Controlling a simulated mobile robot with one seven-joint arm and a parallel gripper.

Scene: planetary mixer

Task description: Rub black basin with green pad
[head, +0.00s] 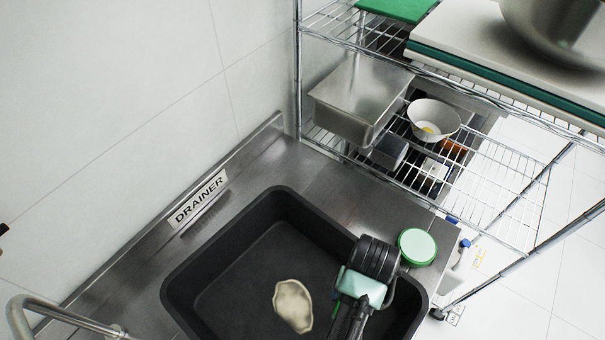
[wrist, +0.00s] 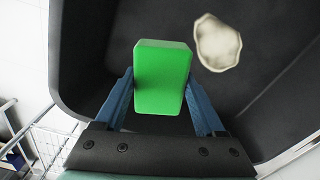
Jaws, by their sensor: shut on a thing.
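The black basin (head: 224,262) sits in the steel counter in the head view, and its dark inside (wrist: 100,60) fills much of the wrist view. A pale beige patch (head: 293,305) is on the basin floor, and it also shows in the wrist view (wrist: 217,42). My gripper (wrist: 161,92) is shut on the green pad (wrist: 162,66), with a blue finger on each side of it. In the head view my gripper (head: 352,312) is over the right part of the basin, right of the patch. The pad is mostly hidden there. I cannot tell whether it touches the basin.
A round green-rimmed container (head: 417,246) stands on the counter right of the basin. A wire shelf (head: 500,190) behind holds a steel pan (head: 360,95) and a white bowl (head: 434,118). A tap (head: 60,318) is at lower left, and a DRAINER sign (head: 198,199) lies along the wall side.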

